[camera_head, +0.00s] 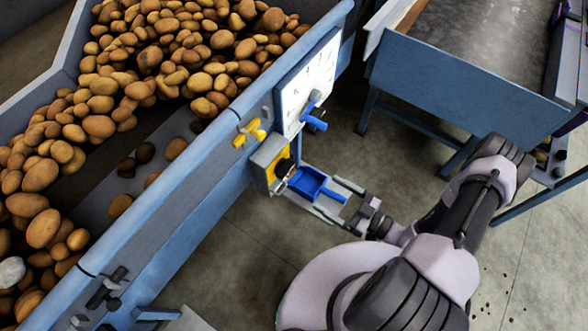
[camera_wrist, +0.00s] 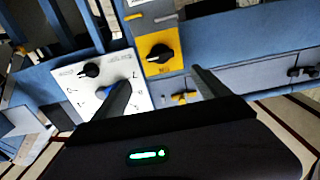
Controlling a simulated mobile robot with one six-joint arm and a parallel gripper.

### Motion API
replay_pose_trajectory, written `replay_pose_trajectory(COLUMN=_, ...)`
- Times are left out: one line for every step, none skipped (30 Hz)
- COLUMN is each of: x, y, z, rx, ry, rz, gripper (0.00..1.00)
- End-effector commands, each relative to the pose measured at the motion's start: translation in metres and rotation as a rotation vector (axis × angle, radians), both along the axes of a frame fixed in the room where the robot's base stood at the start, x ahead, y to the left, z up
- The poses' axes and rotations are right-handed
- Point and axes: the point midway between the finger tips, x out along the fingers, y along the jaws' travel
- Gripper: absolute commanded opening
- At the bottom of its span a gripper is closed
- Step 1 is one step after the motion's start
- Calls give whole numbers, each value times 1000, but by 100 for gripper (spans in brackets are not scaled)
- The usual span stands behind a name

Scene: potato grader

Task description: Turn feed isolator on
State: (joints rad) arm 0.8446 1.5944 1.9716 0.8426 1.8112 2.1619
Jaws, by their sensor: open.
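The feed isolator is a yellow plate with a black rotary knob (camera_wrist: 160,53) on a grey box. In the wrist view it sits at the top centre, ahead of the fingers. In the head view the isolator (camera_head: 283,168) is on the hopper's blue side, below the white dial panel. My gripper (camera_wrist: 160,77) is open, its two fingers spread wide on either side of the knob's line. No contact with the knob shows. The depth gap between fingertips and knob is hard to tell. The left finger overlaps the white panel in the picture.
The white dial panel (camera_wrist: 88,88) with black and blue knobs is left of the isolator in the wrist view. A yellow fitting (camera_head: 250,133) is on the hopper rail. The hopper (camera_head: 185,195) holds many potatoes. Floor shows at right.

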Motion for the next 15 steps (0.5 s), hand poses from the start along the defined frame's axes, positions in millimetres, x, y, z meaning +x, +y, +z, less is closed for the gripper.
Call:
replay_pose_trajectory(x=8, y=14, z=-2, rx=0, ry=0, rz=11, gripper=85)
replay_pose_trajectory(x=14, y=22, z=-2, rx=-2, ry=-1, rz=13, gripper=85)
replay_pose_trajectory(x=21, y=32, z=-2, rx=-2, ry=-1, rz=13, gripper=85)
replay_pose_trajectory(x=27, y=39, z=-2, rx=-2, ry=-2, rz=14, gripper=85)
replay_pose_trajectory(x=32, y=47, z=-2, rx=-1, ry=-2, rz=14, gripper=85)
replay_pose_trajectory(x=40, y=56, z=-3, rx=-3, ry=-3, rz=14, gripper=85)
replay_pose_trajectory(x=46, y=63, z=-3, rx=-4, ry=-3, rz=14, gripper=85)
replay_pose_trajectory(x=51, y=70, z=-2, rx=-4, ry=-4, rz=14, gripper=85)
replay_pose_trajectory(x=58, y=79, z=-2, rx=-4, ry=-4, rz=13, gripper=85)
replay_pose_trajectory(x=62, y=84, z=-2, rx=-4, ry=-4, rz=12, gripper=85)
replay_pose_trajectory(x=66, y=89, z=-2, rx=-4, ry=-4, rz=11, gripper=85)
replay_pose_trajectory(x=71, y=95, z=-2, rx=-4, ry=-5, rz=11, gripper=85)
replay_pose_trajectory(x=75, y=99, z=-2, rx=-5, ry=-5, rz=9, gripper=85)
replay_pose_trajectory(x=77, y=102, z=-1, rx=-5, ry=-5, rz=9, gripper=85)
replay_pose_trajectory(x=80, y=105, z=-1, rx=-5, ry=-5, rz=8, gripper=85)
